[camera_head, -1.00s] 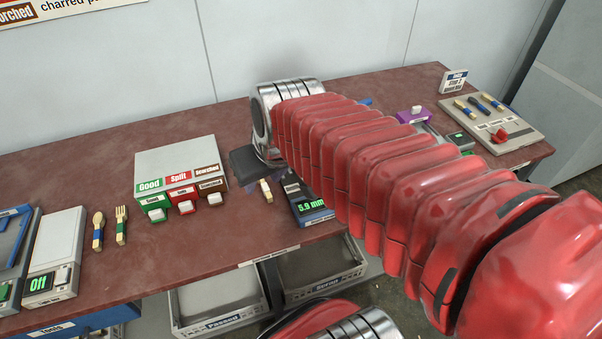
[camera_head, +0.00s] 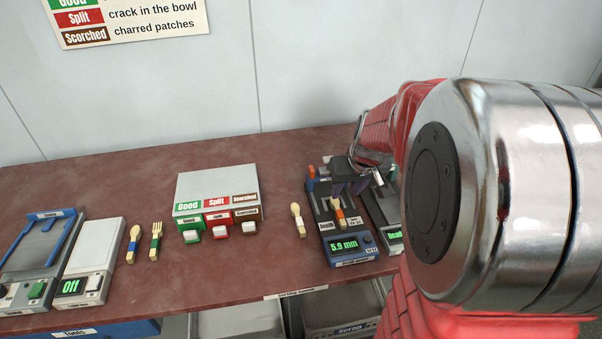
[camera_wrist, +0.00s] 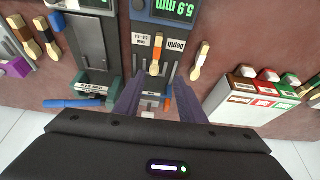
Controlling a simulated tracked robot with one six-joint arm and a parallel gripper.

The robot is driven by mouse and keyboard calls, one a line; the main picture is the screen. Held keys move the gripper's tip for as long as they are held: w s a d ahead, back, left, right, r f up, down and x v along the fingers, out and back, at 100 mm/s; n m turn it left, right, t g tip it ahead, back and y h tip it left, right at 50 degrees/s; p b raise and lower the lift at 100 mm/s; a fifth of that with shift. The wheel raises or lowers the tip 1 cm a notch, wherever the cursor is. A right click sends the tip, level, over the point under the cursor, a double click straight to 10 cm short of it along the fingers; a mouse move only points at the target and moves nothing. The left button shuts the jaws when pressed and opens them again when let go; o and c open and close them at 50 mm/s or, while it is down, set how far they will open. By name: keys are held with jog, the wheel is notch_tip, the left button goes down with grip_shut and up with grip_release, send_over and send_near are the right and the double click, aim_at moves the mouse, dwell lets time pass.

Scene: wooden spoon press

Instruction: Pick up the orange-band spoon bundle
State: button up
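The orange-band spoon bundle (camera_head: 339,212) lies on the blue-fronted depth gauge (camera_head: 352,249), whose display reads 5.9 mm. In the wrist view the bundle (camera_wrist: 156,52) lies lengthwise on the gauge, its pale end towards the picture's bottom. My gripper (camera_head: 348,187) hangs over the back part of the gauge. In the wrist view my gripper (camera_wrist: 158,92) has its two purple fingers apart, with nothing gripped between them. The bundle shows beyond the fingertips, roughly in line with the gap. I cannot tell the height between them.
A pale-banded spoon (camera_head: 298,220) lies left of the gauge. A box with Good, Split and Scorched buttons (camera_head: 217,190) stands further left. Two more banded utensils (camera_head: 143,243) and a scale (camera_head: 91,262) lie beyond. Another device (camera_head: 381,208) stands close on the gauge's right.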

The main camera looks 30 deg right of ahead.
jog(key=shift+w+d+f, duration=0.1)
jog(key=shift+d+f, duration=0.4)
jog(key=shift+d, duration=0.35)
jog(key=shift+f, duration=0.1)
send_over(338, 209)
jog(key=s, duration=0.3)
jog(key=f, duration=0.7)
jog(key=shift+w+f, duration=0.25)
jog(key=shift+f, duration=0.1)
jog(key=shift+f, duration=0.15)
jog(key=shift+w+a+x, duration=0.1)
jog(key=shift+x, duration=1.15)
jog(key=shift+w+a+x, duration=0.1)
jog(key=shift+x, duration=1.15)
jog(key=shift+c, duration=0.2)
